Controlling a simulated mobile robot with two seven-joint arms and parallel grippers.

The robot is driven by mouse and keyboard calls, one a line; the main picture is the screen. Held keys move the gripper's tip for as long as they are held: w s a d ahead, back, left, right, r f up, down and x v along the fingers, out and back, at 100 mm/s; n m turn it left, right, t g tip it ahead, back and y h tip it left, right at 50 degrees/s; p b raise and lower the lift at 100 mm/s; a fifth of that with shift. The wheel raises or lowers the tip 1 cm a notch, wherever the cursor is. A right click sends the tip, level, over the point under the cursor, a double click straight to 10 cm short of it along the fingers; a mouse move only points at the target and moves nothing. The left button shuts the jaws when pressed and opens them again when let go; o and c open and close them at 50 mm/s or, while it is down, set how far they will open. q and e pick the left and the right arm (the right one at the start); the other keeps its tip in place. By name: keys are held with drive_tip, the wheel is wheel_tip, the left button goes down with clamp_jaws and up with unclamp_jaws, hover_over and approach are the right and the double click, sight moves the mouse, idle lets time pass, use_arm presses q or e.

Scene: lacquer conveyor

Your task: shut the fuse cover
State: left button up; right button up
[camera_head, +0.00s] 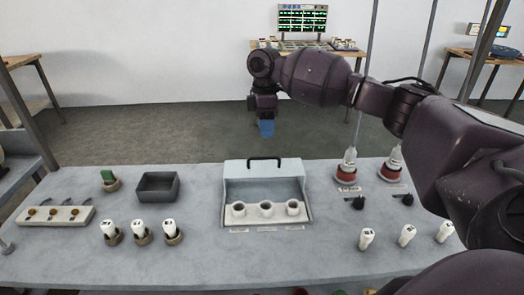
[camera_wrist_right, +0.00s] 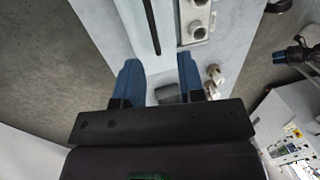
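The fuse cover (camera_head: 262,178) is a pale lid with a black bar handle (camera_head: 264,160) along its top edge. It stands raised behind a row of three white fuse sockets (camera_head: 266,209) set into the table, so the sockets are uncovered. My right gripper (camera_head: 266,128) hangs above and beyond the cover, apart from it, with blue fingers pointing down. In the right wrist view its two blue fingers (camera_wrist_right: 160,72) are spread with nothing held between them. My left gripper is not in view.
White fuses stand in round holders (camera_head: 141,237) at the left, near a dark grey bin (camera_head: 158,187). Red-based posts (camera_head: 349,166), black switches (camera_head: 357,203) and several white-capped pegs (camera_head: 407,236) are at the right. The table (camera_head: 260,262) is clear in front of the sockets.

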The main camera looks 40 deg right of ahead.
wheel_tip(320, 180, up, 2)
drive_tip(key=w+d, duration=0.1)
drive_tip(key=b, duration=0.1)
hover_over(264, 171)
drive_tip(key=w+d, duration=0.1)
drive_tip(key=d, duration=0.1)
wheel_tip(264, 171, down, 10)
drive_tip(key=shift+f, duration=0.1)
drive_tip(key=shift+c, duration=0.2)
drive_tip(key=shift+w, duration=0.1)
clamp_jaws()
